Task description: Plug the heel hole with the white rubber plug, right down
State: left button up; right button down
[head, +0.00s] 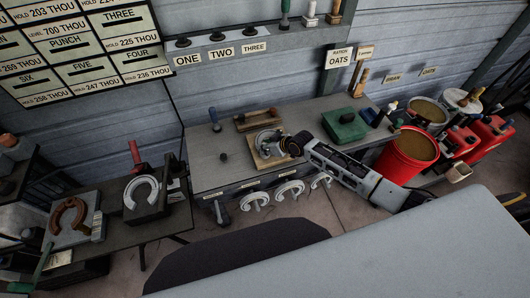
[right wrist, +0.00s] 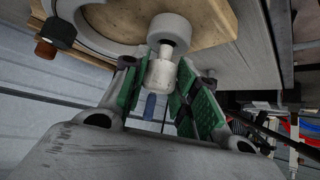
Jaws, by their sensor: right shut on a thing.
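My right gripper (head: 294,147) is over the right side of a wooden board (head: 262,158) on the bench. In the right wrist view its green-padded fingers (right wrist: 168,90) are shut on the white rubber plug (right wrist: 160,70). The plug's far end meets a wider pale round part (right wrist: 170,30) beside the board; I cannot tell whether that part belongs to the plug or the shoe. A grey horseshoe (right wrist: 95,20) lies on the board, partly cut off by the frame edge. The heel hole is hidden. My left gripper is not in view.
A green box (head: 344,127) stands to the right, then a red bucket (head: 407,155). Several horseshoes hang along the bench front (head: 290,188). The bench's left part is mostly clear.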

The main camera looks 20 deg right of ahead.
jog(key=shift+f+b, duration=0.4)
jog(key=shift+f, duration=0.2)
jog(key=shift+s+f, duration=0.1)
dwell(0.5)
jog(key=shift+r+p, duration=0.3)
jog(key=shift+p, duration=0.15)
jog(key=shift+r+p, duration=0.3)
jog(key=shift+r, duration=0.1)
jog(key=shift+f+b, duration=0.4)
jog(key=shift+f, duration=0.15)
dwell(0.5)
jog(key=shift+f, duration=0.2)
dwell(0.4)
jog(key=c, duration=1)
grip_release()
jog(key=shift+f, duration=0.1)
jog(key=shift+c, duration=0.2)
